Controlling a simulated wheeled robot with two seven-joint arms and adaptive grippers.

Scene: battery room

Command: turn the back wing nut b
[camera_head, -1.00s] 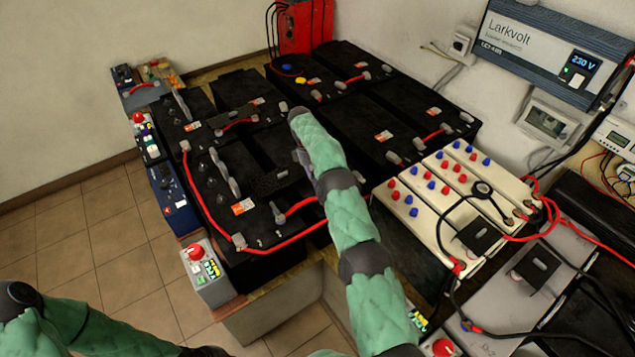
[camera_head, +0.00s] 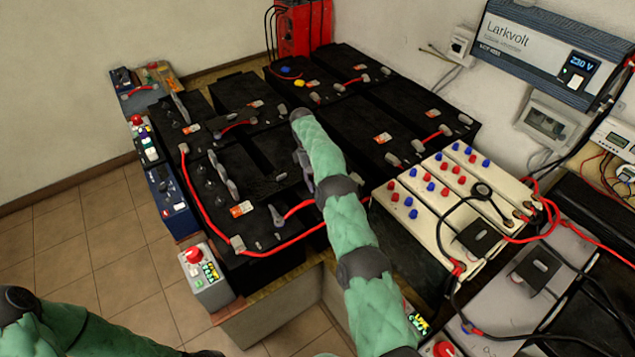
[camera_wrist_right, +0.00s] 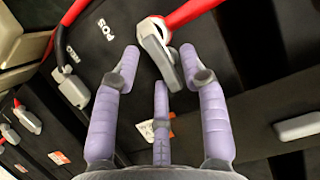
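In the right wrist view a grey wing nut (camera_wrist_right: 157,50) sits on a red cable lug beside the POS marking on a black battery (camera_wrist_right: 105,60). My right gripper (camera_wrist_right: 159,64) is open, with its purple fingers spread around the wing nut. The nut's long wing points down between them, closer to the right finger; I cannot tell whether they touch. In the head view my right gripper (camera_head: 306,172) is mostly hidden by my green arm over the batteries. A wing nut (camera_head: 277,216) on a red cable shows left of it.
Black batteries (camera_head: 340,130) fill the bench, with red cables and other grey terminals. A cream battery block (camera_head: 425,185) stands to the right. A grey box with a red button (camera_head: 205,280) sits at the front left corner. Red cables cross near the gripper.

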